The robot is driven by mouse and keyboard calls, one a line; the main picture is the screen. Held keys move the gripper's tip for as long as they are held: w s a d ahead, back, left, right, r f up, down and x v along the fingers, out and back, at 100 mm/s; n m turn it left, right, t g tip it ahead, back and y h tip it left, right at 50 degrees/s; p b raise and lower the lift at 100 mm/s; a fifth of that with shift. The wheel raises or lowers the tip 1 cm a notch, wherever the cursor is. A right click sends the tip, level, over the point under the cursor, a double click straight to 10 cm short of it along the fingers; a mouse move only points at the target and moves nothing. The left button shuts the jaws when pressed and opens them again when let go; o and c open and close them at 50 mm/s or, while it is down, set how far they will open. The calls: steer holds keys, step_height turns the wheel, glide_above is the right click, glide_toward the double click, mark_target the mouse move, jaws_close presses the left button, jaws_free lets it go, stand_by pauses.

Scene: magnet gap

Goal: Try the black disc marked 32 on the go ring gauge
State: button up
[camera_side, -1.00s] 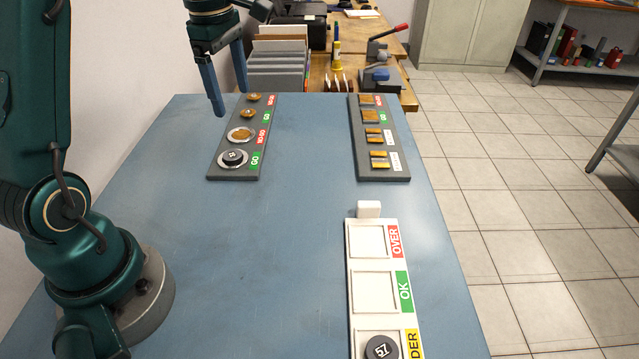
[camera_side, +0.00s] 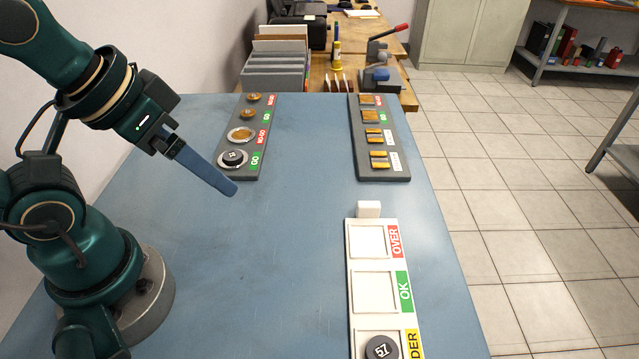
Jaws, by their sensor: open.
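My gripper (camera_side: 231,190) is above the blue table, in front of the board in the picture and apart from the disc. Its blue fingers overlap in this view; they are open, with nothing seen between them.
A second gauge board (camera_side: 384,172) stands at the right. A white sorting tray (camera_side: 352,262) with OVER, OK and a partly hidden third label lies at front right; a dark disc (camera_side: 381,348) is in its nearest compartment. The table middle (camera_side: 300,200) is clear.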

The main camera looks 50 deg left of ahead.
steer(key=shift+w+r+m, duration=0.1)
steer(key=shift+m, duration=0.3)
